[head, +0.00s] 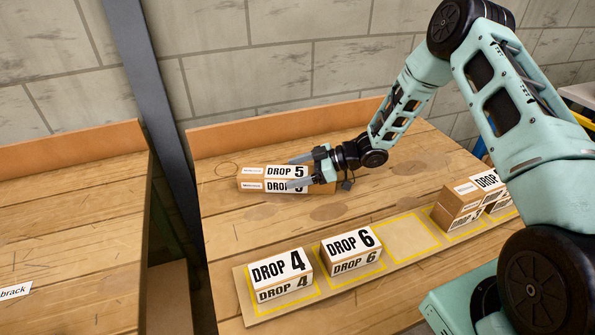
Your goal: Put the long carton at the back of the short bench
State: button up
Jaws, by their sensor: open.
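The long carton (250,184), brown with white "DROP 5" labels, lies flat near the back edge of the bench (235,228). Its length runs left to right. My gripper (292,172) is open at the carton's right part, one finger toward its far side and one across its near side. I cannot tell whether the fingers touch it. The gripper covers part of the label and the right end.
A board (341,282) with yellow-outlined squares lies along the front. It carries cartons DROP 4 (279,271) and DROP 6 (351,249), an empty square (408,236) and more cartons (462,205) at right. A dark post (165,110) and gap separate another bench (70,220) at left.

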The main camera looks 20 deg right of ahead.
jog(key=shift+r, duration=0.1)
jog(key=shift+d+r, duration=0.1)
jog(key=shift+d, duration=0.05)
jog(key=v, duration=1.1)
jog(key=w+a+r+m+t+h, duration=0.1)
jog(key=a+r+m+t+h, duration=0.15)
jog(key=a+r+h, duration=0.75)
jog(key=s+a+r+m+g, duration=0.1)
jog(key=s+a+g, duration=0.1)
jog(key=s, duration=0.9)
jog(key=s+a+r+m+g+h, duration=0.1)
jog(key=s+a+g, duration=0.2)
jog(key=s, duration=0.8)
jog(key=s+a+r+m+g+h, duration=0.1)
jog(key=s+a+r+g, duration=0.1)
jog(key=s, duration=0.9)
jog(key=shift+s+a+g+b, duration=0.35)
jog(key=shift+a+g+b, duration=0.1)
jog(key=shift+a, duration=0.25)
